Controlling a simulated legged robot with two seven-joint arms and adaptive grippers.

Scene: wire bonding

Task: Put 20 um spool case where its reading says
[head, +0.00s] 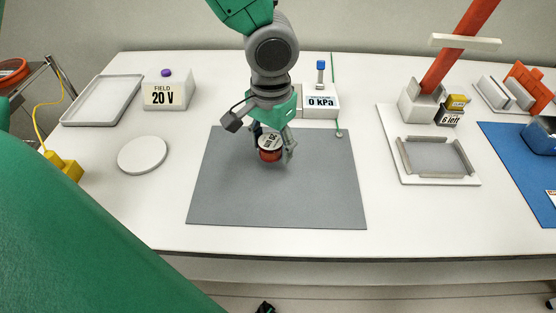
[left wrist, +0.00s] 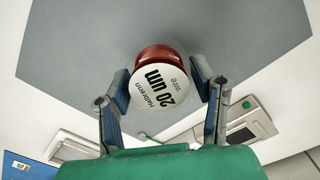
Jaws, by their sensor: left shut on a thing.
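The 20 um spool case (head: 270,154) is a short red-brown cylinder with a white top, over the grey mat (head: 230,195). In the left wrist view the case (left wrist: 160,85) shows a white label reading "20 um" and "wire". My left gripper (head: 272,152) comes down from above and is shut on it, with one blue-padded finger on each side. I cannot tell whether the case touches the mat. A "FIELD 20 V" box (head: 168,90) stands at the back left and a "0 kPa" box (head: 320,103) behind the mat. My right gripper is not in view.
A round white disc (head: 142,155) lies left of the mat, before an empty tray (head: 103,101). To the right are a framed plate (head: 434,156), a small box reading "6 left" (head: 451,118), a slanted red post (head: 458,50) and a blue mat (head: 513,165).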

